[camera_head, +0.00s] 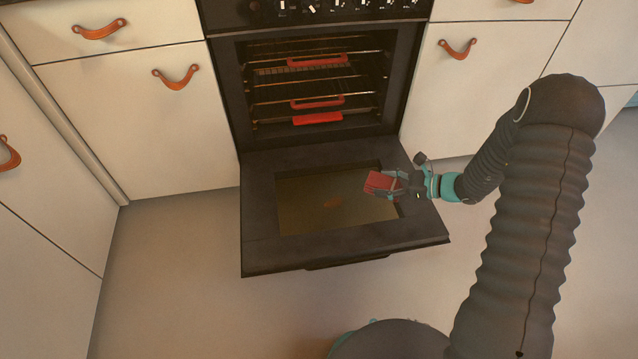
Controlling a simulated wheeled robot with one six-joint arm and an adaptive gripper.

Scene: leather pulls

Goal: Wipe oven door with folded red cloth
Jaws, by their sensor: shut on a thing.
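The oven door (258,243) is folded down open in front of the oven, with its inner side and glass pane (310,212) facing up. My gripper (386,184) is shut on the folded red cloth (377,181), above the right part of the glass. I cannot tell whether the cloth touches the glass. The gripper's fingers hide part of the cloth.
The oven (318,85) stands open with racks and red-handled items inside. White cabinets (150,130) with orange leather pulls (176,77) flank it. My arm comes in from the right. The floor (170,290) left of the door is clear.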

